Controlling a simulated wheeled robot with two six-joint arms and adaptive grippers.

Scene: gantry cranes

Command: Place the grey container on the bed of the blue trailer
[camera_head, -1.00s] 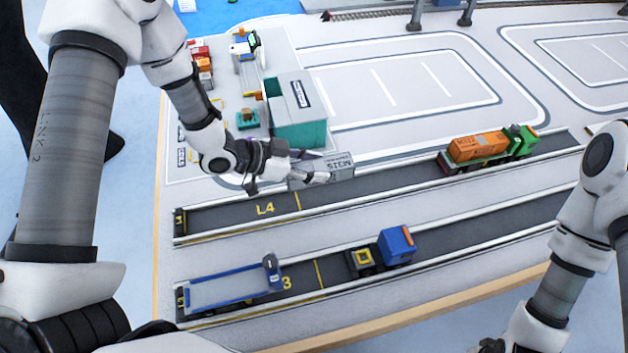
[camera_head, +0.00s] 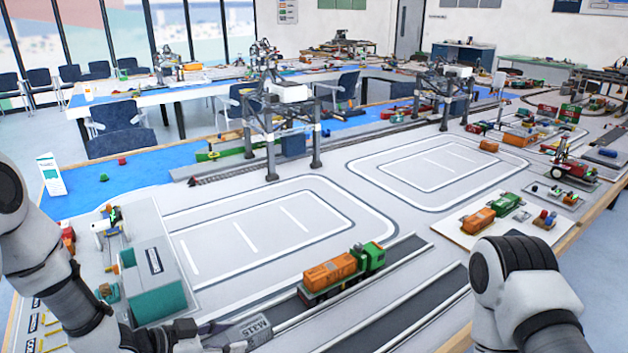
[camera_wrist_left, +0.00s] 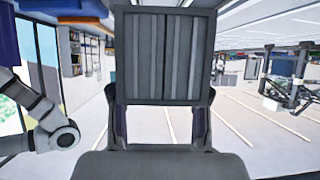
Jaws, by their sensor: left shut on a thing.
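The grey container (camera_head: 245,331) with dark lettering shows at the bottom of the head view, partly cut off and partly covered. My left gripper (camera_head: 196,336) reaches it from the left and is shut on it. In the left wrist view, the ribbed dark end of the container (camera_wrist_left: 165,58) stands between the two fingers of the left gripper (camera_wrist_left: 160,118). The head view does not show clearly how high the container is. The blue trailer is outside both current views. My right arm shows at the lower right of the head view, but its gripper is out of frame.
A teal building block (camera_head: 158,305) stands left of the container. A green truck (camera_head: 371,257) with an orange container (camera_head: 330,271) stands on the lane to the right. Gantry cranes (camera_head: 290,92) stand behind, beyond open white-lined areas (camera_head: 262,225).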

